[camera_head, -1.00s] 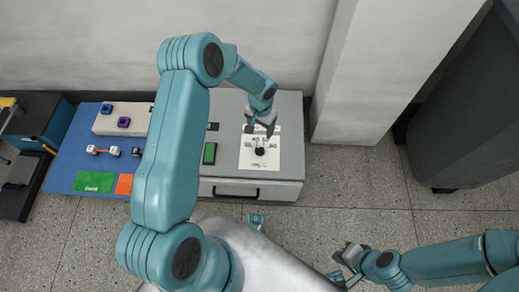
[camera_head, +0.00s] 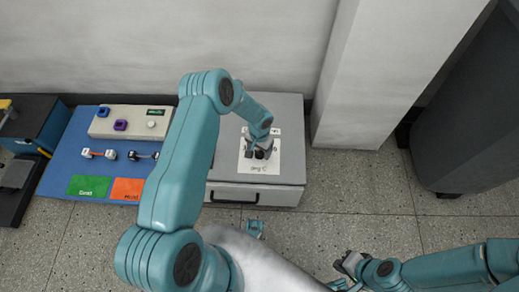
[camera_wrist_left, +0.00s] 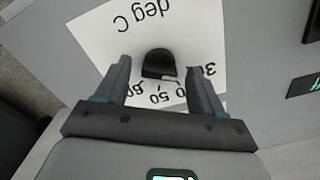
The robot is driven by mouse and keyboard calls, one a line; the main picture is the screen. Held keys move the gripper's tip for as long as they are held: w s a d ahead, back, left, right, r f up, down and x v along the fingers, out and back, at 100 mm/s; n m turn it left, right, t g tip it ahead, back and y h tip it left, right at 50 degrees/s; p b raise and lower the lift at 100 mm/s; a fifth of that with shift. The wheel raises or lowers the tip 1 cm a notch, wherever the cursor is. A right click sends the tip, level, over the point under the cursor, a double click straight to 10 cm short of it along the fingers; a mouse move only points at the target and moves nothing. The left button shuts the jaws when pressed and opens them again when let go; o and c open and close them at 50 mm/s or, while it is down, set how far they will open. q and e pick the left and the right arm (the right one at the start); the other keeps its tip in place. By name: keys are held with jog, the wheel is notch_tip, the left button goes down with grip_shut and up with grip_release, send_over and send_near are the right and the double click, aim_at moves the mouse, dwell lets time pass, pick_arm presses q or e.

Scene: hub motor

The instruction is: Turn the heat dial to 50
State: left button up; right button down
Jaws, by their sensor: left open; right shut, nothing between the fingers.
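The heat dial, a black knob (camera_wrist_left: 159,63), sits on a white sheet (camera_wrist_left: 100,28) printed with "deg C" and upside-down numbers, 50 among them. The sheet also shows on the grey cabinet top in the head view (camera_head: 285,160). My left gripper (camera_head: 259,149) is over the dial. In the left wrist view its two open fingers (camera_wrist_left: 158,66) stand on either side of the knob, with gaps visible. I cannot tell the pointer's exact setting. My right gripper (camera_head: 344,266) is shut and empty over the floor at the lower right.
The grey cabinet (camera_head: 293,110) has a drawer handle (camera_head: 236,193) in front. A blue mat (camera_head: 62,172) at left holds green (camera_head: 89,186) and orange (camera_head: 126,188) cards and small parts. A pillar (camera_head: 365,80) and a dark bin (camera_head: 465,120) stand at right.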

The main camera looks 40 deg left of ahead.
pick_arm(q)
jog(key=c, duration=1.1)
jog(key=shift+o, duration=0.2)
jog(key=shift+m, duration=0.3)
jog(key=m+b, duration=0.1)
jog(key=m, duration=0.1)
jog(key=shift+f+m+b, duration=0.1)
jog(key=shift+m+b, duration=0.3)
jog(key=m+b, duration=0.1)
jog(key=m, duration=0.2)
jog(key=shift+m, duration=0.3)
jog(key=m, duration=0.4)
jog(key=shift+b, duration=0.4)
jog(key=shift+m, duration=2.5)
